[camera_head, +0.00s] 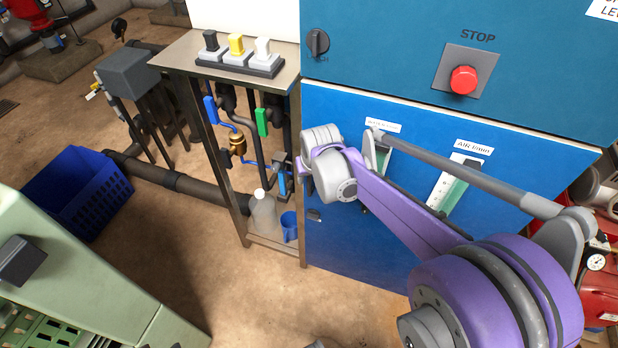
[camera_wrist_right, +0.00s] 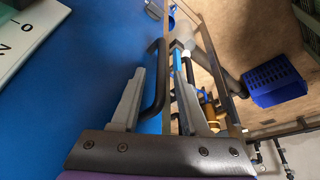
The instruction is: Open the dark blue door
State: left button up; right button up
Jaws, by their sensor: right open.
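The dark blue door (camera_head: 345,245) is the lower front of the cabinet and looks shut. It fills the left of the right wrist view (camera_wrist_right: 75,90). Its black bar handle (camera_wrist_right: 157,80) stands off the door face near the door's edge. In the head view only a small dark end of the handle (camera_head: 314,215) shows below my right wrist. My right gripper (camera_head: 309,188) is at the handle, mostly hidden by my own arm. In the wrist view its grey fingers (camera_wrist_right: 160,82) are apart, with the handle bar between them in the picture. Contact cannot be told. My left gripper is not in view.
A teal panel (camera_head: 400,45) with a red stop button (camera_head: 463,80) is above the door. Left of it stands a metal manifold frame (camera_head: 235,185) with valves, a bottle (camera_head: 263,212) and a blue cup (camera_head: 289,225). A blue crate (camera_head: 75,190) sits on the floor. Floor before the door is open.

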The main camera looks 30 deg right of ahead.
jog(key=shift+w+f, duration=0.1)
jog(key=shift+f, duration=0.15)
grip_shut()
dwell(1.4)
